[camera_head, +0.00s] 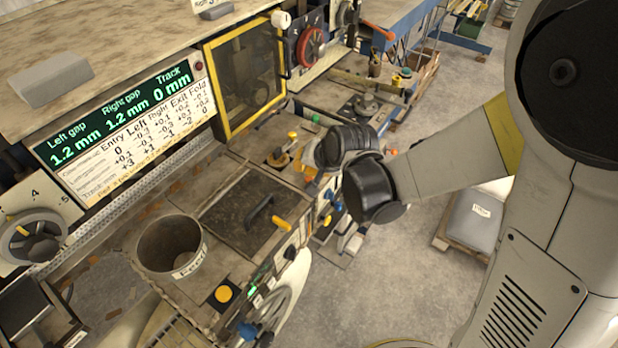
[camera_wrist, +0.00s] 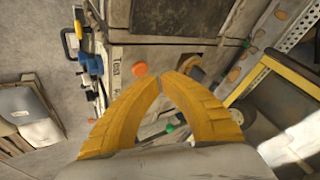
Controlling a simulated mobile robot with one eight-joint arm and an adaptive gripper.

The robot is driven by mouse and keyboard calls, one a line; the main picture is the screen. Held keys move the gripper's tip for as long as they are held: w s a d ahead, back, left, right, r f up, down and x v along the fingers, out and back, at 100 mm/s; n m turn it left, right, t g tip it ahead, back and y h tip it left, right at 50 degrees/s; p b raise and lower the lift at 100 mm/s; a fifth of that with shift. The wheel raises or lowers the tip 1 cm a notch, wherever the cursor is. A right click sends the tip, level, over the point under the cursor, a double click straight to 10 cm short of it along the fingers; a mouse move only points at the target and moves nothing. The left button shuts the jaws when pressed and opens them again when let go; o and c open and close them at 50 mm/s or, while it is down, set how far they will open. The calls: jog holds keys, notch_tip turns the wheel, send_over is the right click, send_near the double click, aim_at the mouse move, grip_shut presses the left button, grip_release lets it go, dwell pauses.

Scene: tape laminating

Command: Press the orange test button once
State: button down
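The round orange button (camera_wrist: 140,69) shows in the wrist view, on the machine surface next to a label (camera_wrist: 114,68) that seems to read "Test". My gripper (camera_wrist: 164,81) has two yellow fingers with their tips together and nothing visible between them. In the wrist picture the tips lie just below and right of the button; I cannot tell the gap in depth. The button is not covered. In the head view my dark wrist (camera_head: 369,188) is over the far right side of the bench, and the fingers and this button cannot be clearly told apart there.
A dark plate with a handle (camera_head: 235,215) lies beside the wrist. A cup (camera_head: 170,245) and a yellow-orange button on a dark base (camera_head: 223,293) are nearer. A display (camera_head: 120,120) stands at left. Blue knobs (camera_wrist: 84,60) line the bench edge. Open floor (camera_head: 400,260) lies to the right.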

aim_at(306, 177)
jog(key=shift+f+b, duration=0.4)
jog(key=shift+b, duration=0.05)
jog(key=shift+f+b, duration=0.55)
dwell(0.6)
jog(key=shift+r, duration=0.15)
jog(key=shift+r+p, duration=0.7)
jog(key=shift+r, duration=0.15)
jog(key=shift+r+p, duration=1.9)
jog(key=shift+r, duration=0.65)
jog(key=shift+f, duration=0.1)
